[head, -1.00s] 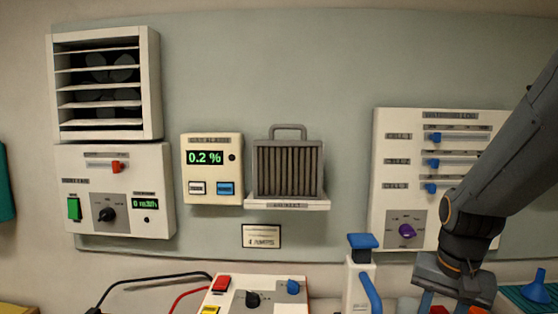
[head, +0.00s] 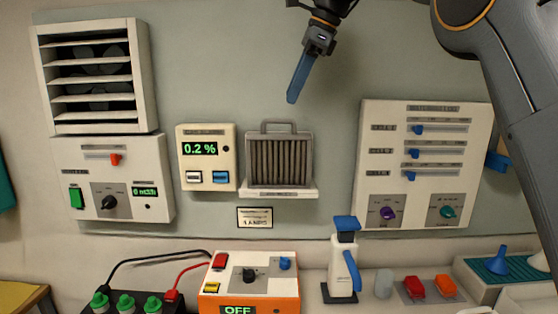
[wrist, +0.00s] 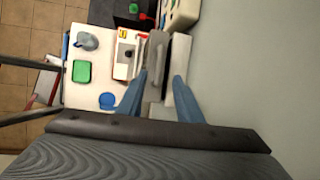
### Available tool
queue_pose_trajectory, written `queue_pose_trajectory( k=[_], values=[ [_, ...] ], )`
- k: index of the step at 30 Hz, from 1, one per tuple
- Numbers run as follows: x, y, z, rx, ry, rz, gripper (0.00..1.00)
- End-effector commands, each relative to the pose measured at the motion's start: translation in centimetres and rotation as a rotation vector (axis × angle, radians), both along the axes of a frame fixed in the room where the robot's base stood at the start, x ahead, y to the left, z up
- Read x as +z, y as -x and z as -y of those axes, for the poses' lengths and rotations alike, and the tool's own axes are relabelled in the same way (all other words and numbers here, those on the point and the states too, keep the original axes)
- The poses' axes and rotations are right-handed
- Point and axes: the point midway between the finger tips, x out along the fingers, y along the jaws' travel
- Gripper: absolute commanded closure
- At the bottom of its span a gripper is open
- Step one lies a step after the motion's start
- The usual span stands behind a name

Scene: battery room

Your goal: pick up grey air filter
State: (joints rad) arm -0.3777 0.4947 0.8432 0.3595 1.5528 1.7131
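The grey air filter (head: 279,162) is a ribbed block with a loop handle on top. It stands upright on a small white shelf (head: 280,193) on the wall panel. My gripper (head: 292,98) points down above and slightly right of the handle, apart from it. In the head view its blue fingers overlap and look like one. In the wrist view the gripper (wrist: 158,76) shows two fingers spread apart with nothing held between them. A grey shape, likely the filter's top (wrist: 155,58), lies below, near the left finger.
Left of the filter is a gas alarm box (head: 208,158); further left is a louvred vent (head: 95,75). A slider panel (head: 425,165) is at right. On the bench below are an orange unit (head: 250,285), a blue-topped bottle (head: 343,265) and coloured blocks (head: 430,288).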

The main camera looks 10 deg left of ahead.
Motion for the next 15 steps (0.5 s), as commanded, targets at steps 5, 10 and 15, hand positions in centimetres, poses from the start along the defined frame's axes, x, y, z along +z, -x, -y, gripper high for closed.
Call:
queue_pose_trajectory(
  k=[5,10,15],
  values=[
    [-1.3,0.1,-0.9,-0.003,-0.001,-0.006,0.67],
    [-2.6,0.0,-1.6,-0.003,-0.001,-0.005,0.67],
    [-4.5,0.0,-2.8,-0.002,0.0,-0.005,0.67]
  ],
)
